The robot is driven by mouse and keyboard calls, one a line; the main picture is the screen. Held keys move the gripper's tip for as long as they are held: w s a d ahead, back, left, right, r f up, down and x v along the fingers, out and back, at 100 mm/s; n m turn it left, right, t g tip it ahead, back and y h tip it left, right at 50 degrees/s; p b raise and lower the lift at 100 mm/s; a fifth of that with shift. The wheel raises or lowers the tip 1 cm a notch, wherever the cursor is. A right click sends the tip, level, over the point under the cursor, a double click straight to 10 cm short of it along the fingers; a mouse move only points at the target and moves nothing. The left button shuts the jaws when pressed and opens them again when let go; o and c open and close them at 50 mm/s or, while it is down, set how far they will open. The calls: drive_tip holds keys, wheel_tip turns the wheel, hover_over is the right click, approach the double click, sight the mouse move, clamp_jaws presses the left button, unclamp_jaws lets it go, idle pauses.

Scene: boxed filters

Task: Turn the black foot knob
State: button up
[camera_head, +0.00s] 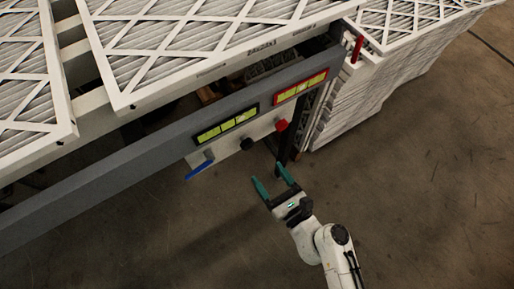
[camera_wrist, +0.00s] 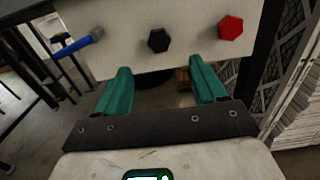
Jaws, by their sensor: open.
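The black knob (camera_head: 247,144) sits on a pale panel (camera_head: 215,150) under the grey beam of the filter rack. In the wrist view the black knob (camera_wrist: 159,40) is a faceted knob above and between my fingertips. My gripper (camera_head: 272,182) has teal fingers and is open and empty. It is below and to the right of the knob in the head view, apart from it. In the wrist view my gripper (camera_wrist: 163,80) has its fingers spread wide, with nothing between them but background. No contact with the knob shows.
A red knob (camera_head: 281,125) is to the right of the black one, and a blue handle (camera_head: 200,169) sticks out to its left. Two framed yellow-green displays (camera_head: 227,124) are above. Stacked white filters (camera_head: 358,100) stand at the right. The floor (camera_head: 420,200) around my arm is clear.

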sight(249, 147)
drive_tip(key=x, duration=0.9)
drive_tip(key=shift+w+a, duration=0.3)
drive_tip(key=c, duration=1.1)
drive_tip(key=shift+o, duration=0.2)
